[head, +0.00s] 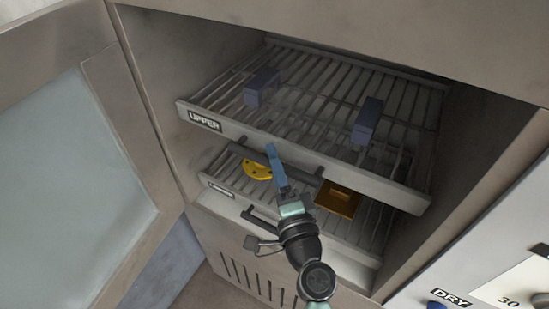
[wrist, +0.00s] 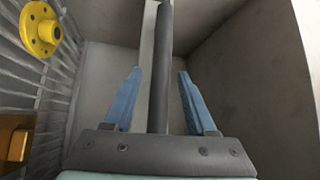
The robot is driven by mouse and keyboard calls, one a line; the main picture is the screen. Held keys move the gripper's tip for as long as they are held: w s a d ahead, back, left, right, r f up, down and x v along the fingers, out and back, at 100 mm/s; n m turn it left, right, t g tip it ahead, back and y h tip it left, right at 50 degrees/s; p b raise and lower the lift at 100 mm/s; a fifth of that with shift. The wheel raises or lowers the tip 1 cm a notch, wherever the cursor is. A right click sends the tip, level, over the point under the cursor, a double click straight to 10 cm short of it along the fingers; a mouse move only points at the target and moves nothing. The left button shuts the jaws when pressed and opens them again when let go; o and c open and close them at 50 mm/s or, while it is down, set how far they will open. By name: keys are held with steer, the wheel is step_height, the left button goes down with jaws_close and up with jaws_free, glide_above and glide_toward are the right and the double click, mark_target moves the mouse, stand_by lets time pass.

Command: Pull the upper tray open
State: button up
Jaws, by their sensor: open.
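The upper tray (head: 375,180) is a wire rack with a pale front panel and an UPPER label, inside the open cabinet. Its dark bar handle (head: 306,173) runs along the front panel. My gripper (head: 274,160) is at the middle of this handle, with its blue fingers open. In the wrist view, the handle (wrist: 162,60) stands between the two spread fingers of my gripper (wrist: 159,72), with gaps visible on both sides. Two dark blue-grey blocks, left (head: 262,87) and right (head: 367,121), sit on the upper tray. My fingers hide part of the handle.
Below is the lower tray (head: 222,187) with its own handle (head: 262,221). It carries a yellow flanged part (head: 257,170) and an orange-brown block (head: 337,199). The cabinet door (head: 80,150) stands open at left. A control panel (head: 490,292) is at lower right.

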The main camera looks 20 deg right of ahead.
steer(key=shift+w, duration=0.15)
steer(key=shift+c, duration=0.2)
jaws_close()
stand_by(1.2)
